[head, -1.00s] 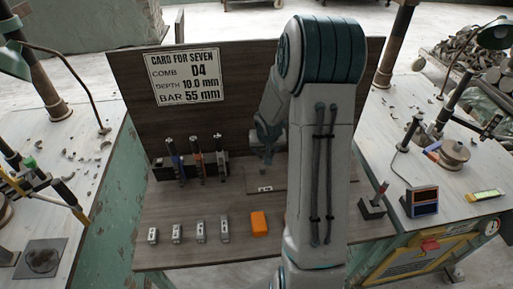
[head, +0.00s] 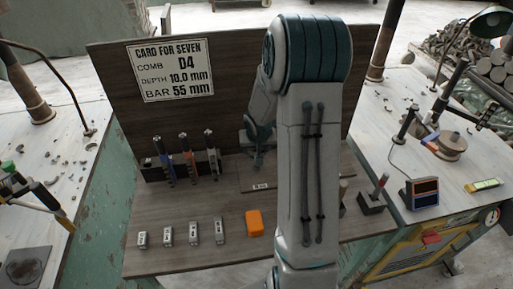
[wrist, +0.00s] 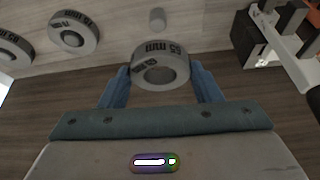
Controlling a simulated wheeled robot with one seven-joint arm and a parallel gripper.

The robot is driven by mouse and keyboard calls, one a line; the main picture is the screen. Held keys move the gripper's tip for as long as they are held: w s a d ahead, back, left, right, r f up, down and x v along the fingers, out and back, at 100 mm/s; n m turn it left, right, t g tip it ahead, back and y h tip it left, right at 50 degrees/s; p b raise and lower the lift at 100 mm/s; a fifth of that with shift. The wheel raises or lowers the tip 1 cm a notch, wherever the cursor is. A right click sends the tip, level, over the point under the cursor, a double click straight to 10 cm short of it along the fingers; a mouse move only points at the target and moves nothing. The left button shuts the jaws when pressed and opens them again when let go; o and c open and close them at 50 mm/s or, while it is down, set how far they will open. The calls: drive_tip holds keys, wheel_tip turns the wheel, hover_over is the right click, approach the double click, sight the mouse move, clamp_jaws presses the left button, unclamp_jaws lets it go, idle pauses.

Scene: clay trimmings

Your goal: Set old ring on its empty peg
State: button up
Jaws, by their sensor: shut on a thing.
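In the wrist view, my gripper (wrist: 160,88) has its two blue fingers shut on a thick grey ring (wrist: 174,78) with dark lettering and a central hole. The lettering is upside down and ends in mm; I cannot read its number surely. A bare grey peg (wrist: 157,18) stands just beyond the ring, in line with it and apart from it. Two similar rings (wrist: 75,30) (wrist: 10,46) sit to the left, the outer one cut by the frame edge. In the head view my arm hides the held ring and the peg.
A dark rack (head: 153,172) with several upright tools stands left of my wrist; part of it shows at upper right in the wrist view. Several small grey blocks (head: 193,233) and an orange block (head: 255,223) lie on the bench front. A card (head: 170,70) hangs on the back panel.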

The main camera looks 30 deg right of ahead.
sight(257, 167)
drive_tip(key=shift+f+b, duration=3.95)
drive_tip(key=shift+f, duration=0.35)
drive_tip(key=o, duration=1.3)
drive_tip(key=shift+o, duration=0.2)
drive_tip(key=p+v, duration=0.2)
drive_tip(key=v, duration=1.1)
drive_tip(key=shift+r, duration=0.4)
drive_tip(key=shift+s, duration=0.1)
drive_tip(key=shift+a, duration=0.1)
